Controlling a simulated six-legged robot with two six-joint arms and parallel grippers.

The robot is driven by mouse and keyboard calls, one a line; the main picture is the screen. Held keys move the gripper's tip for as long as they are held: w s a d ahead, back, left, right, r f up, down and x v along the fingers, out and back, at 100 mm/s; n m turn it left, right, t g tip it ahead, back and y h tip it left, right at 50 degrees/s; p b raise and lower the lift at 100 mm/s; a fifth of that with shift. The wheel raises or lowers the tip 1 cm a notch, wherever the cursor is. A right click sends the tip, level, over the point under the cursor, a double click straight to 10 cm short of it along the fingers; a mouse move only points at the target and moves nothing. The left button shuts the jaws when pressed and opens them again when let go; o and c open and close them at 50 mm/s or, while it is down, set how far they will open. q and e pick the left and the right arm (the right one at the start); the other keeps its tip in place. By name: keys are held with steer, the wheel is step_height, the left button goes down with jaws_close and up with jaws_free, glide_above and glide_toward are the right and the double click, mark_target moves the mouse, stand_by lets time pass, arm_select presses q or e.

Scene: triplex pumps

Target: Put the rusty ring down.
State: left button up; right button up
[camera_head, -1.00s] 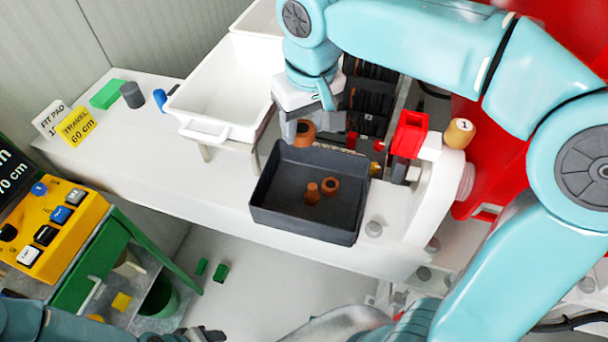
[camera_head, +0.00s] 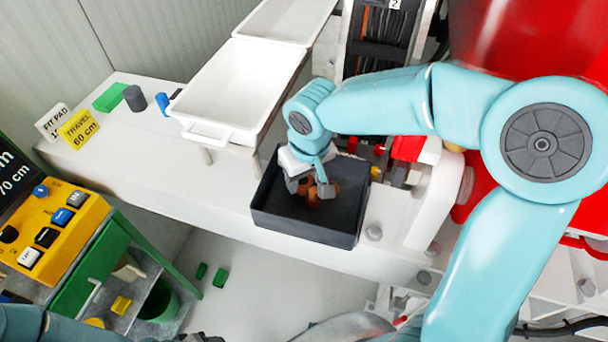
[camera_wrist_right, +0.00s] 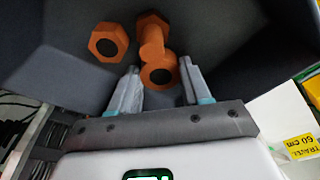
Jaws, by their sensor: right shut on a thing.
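The rusty ring (camera_wrist_right: 159,76) is between the fingers of my right gripper (camera_wrist_right: 158,90) in the right wrist view. My right gripper is shut on it and points down into the dark grey tray (camera_head: 305,232); it also shows in the head view (camera_head: 309,190). A rusty hex nut (camera_wrist_right: 104,42) and a rusty bolt-like piece (camera_wrist_right: 152,32) lie on the tray floor, the latter close against the ring in the picture. I cannot tell whether the ring touches the floor. My left gripper (camera_head: 198,338) barely shows at the bottom edge, and its jaws are unclear.
A white bin (camera_head: 222,85) stands left of the tray, behind it. The red machine (camera_head: 530,50) and a red block (camera_head: 408,148) are on the right. A yellow control box (camera_head: 60,232) is at the left. The white bench (camera_head: 130,165) left of the tray is mostly bare.

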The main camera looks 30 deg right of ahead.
mark_target(308, 187)
steer(key=shift+f+b, duration=0.25)
steer(key=shift+b, duration=0.05)
steer(key=o, duration=1.1)
steer(key=shift+d, duration=0.1)
steer(key=shift+r, duration=0.1)
steer(key=shift+r+p, duration=0.3)
steer(key=shift+r, duration=0.2)
steer(key=r, duration=0.3)
steer(key=s+r, duration=0.1)
steer(key=r, duration=0.3)
steer(key=s+r, duration=0.1)
steer(key=r, duration=0.3)
steer(key=shift+r, duration=0.15)
steer(key=shift+w, duration=0.2)
steer(key=shift+s, duration=0.2)
